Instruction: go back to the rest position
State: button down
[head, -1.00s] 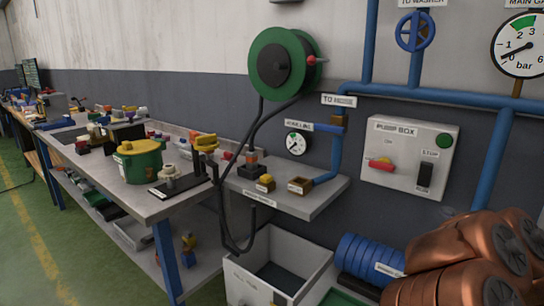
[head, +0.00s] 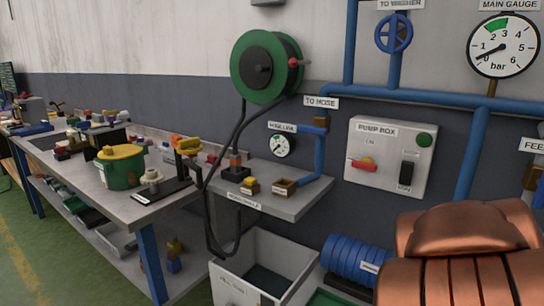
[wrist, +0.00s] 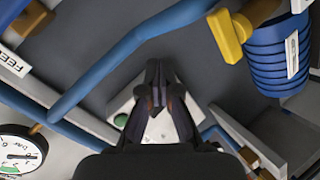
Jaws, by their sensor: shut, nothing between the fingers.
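My gripper (wrist: 158,88) shows in the wrist view, its two dark fingers close together with nothing between them. It is in front of the pump box, whose pale body and green button (wrist: 121,120) show partly behind the fingers. I cannot tell the exact gap to the box. The gripper is not visible in the head view. There, copper-coloured links of my own arm fill the lower right. The pump box (head: 388,157) hangs on the wall, with a red lever, a green button and a black switch.
Blue pipes (head: 470,150) run along the wall near the main gauge (head: 503,46). A green hose reel (head: 265,66) hangs above the bench (head: 150,208). A white bin (head: 222,278) and a blue ribbed cylinder (head: 350,255) are low down. Green floor is free at left.

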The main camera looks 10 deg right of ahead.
jog(key=s+a+f+m+g+y, duration=0.2)
jog(key=s+a+f+g+y, duration=0.4)
jog(key=s+a, duration=0.65)
jog(key=s+a+f+m+g+y, duration=0.15)
jog(key=s+a+f+g, duration=0.25)
jog(key=s+a+f, duration=0.65)
jog(key=s+a+r+g+y+p, duration=0.1)
jog(key=s+a+r+g, duration=0.1)
jog(key=s+a+r, duration=0.35)
notch_tip(320, 180, up, 10)
jog(key=a+p, duration=0.1)
jog(key=p, duration=1)
jog(key=shift+w+a+t, duration=0.3)
jog(key=shift+w, duration=0.1)
jog(key=shift+d, duration=0.1)
